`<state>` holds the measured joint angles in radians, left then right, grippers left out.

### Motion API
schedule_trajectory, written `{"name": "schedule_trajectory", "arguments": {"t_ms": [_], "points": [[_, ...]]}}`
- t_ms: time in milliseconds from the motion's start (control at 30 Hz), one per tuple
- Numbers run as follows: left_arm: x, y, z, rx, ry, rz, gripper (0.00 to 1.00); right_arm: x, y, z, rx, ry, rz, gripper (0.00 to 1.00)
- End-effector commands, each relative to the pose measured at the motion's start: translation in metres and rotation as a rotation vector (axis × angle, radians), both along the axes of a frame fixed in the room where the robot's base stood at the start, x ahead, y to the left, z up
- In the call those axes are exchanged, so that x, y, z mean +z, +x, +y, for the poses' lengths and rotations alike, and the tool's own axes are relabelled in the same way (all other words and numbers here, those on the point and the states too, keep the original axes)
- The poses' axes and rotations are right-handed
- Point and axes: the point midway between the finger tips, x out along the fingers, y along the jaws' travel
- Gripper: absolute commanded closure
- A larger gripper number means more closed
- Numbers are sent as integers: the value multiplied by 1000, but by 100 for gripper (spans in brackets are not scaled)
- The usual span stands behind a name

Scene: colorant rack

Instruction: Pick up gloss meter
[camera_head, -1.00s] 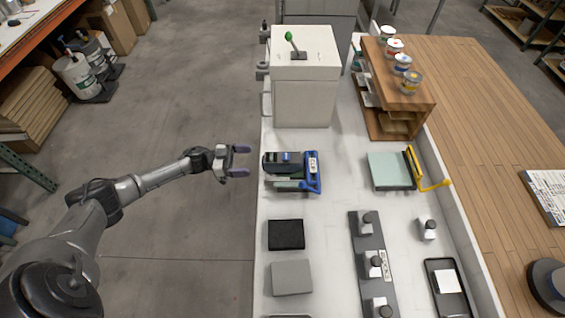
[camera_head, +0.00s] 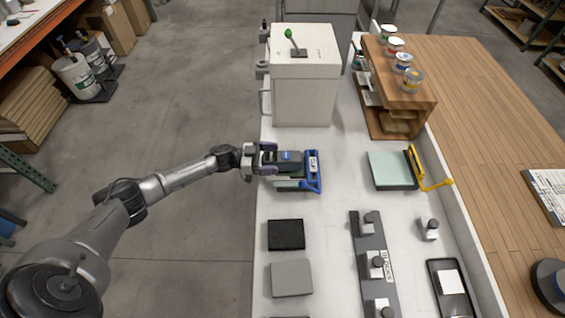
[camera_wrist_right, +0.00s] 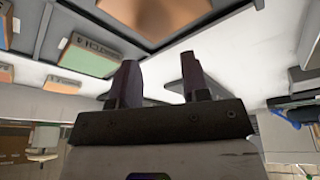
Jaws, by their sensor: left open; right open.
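The gloss meter is most likely the dark boxy device (camera_head: 288,157) with a blue and white end, in the head view. It sits in a blue-framed holder (camera_head: 313,186) at the left edge of the white bench. My left gripper (camera_head: 264,159) is open at the device's left end, with its fingers on either side of that end. Whether they touch it cannot be told. My right gripper shows in the right wrist view (camera_wrist_right: 160,85), open and with nothing between its fingers; it is not seen in the head view.
A white cabinet (camera_head: 304,95) stands behind the holder. A wooden rack (camera_head: 425,97) with several cans is at the back right. A pale green panel (camera_head: 388,170) with a yellow handle lies to the right. Black (camera_head: 286,234) and grey (camera_head: 291,278) pads lie in front.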

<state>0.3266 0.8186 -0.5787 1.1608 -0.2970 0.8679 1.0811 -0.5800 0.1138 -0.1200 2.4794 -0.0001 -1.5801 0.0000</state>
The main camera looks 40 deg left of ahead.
Motion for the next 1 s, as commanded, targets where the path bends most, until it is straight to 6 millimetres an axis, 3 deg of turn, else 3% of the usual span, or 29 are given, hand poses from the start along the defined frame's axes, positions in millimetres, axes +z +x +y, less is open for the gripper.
{"name": "schedule_trajectory", "arguments": {"t_ms": [200,900,1000], "points": [[0,1,-1,0,1,1,13,0,0,0,0,0,-1,57],[0,0,-1,0,1,1,80,0,0,-3,7,-11,-2,57],[1,1,-1,0,0,-1,85,0,0,-3,6,-9,-1,57]]}}
